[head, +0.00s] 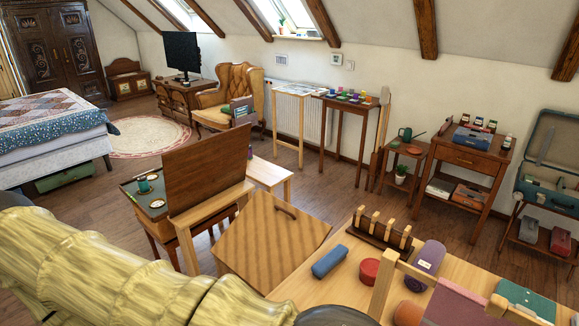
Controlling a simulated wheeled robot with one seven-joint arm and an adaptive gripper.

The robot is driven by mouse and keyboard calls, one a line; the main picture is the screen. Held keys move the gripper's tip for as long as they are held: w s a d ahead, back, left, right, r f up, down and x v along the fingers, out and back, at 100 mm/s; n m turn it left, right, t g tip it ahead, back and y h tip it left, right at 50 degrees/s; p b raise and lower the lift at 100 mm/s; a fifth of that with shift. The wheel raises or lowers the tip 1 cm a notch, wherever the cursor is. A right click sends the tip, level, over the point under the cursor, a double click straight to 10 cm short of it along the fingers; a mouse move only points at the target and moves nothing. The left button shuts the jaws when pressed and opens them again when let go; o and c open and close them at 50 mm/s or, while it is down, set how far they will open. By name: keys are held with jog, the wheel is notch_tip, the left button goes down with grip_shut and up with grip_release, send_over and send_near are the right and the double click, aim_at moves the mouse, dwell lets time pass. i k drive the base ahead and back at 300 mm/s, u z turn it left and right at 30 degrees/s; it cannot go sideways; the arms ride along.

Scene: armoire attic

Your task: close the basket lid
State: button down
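A square tan panel with diagonal stripes (262,240), which looks like the basket lid, shows in the head view at lower centre. A small curved brown handle (286,212) is on it near its far right edge. The panel looks sloped, but I cannot tell how far it is open. The basket body below it is mostly hidden. My arm's pale yellow links cross the lower left foreground, in front of and to the left of the panel. My gripper's fingers are not in view.
A light wood table (335,290) at lower right holds a blue roll (330,261), a red round item (369,271) and a purple roll (427,258). A desk with a raised brown board (207,168) stands behind left. Wooden floor (345,200) is clear behind the panel.

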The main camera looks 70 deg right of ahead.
aim_at(270, 238)
jog(key=u, duration=0.05)
jog(key=i, duration=0.55)
jog(key=z, duration=2.1)
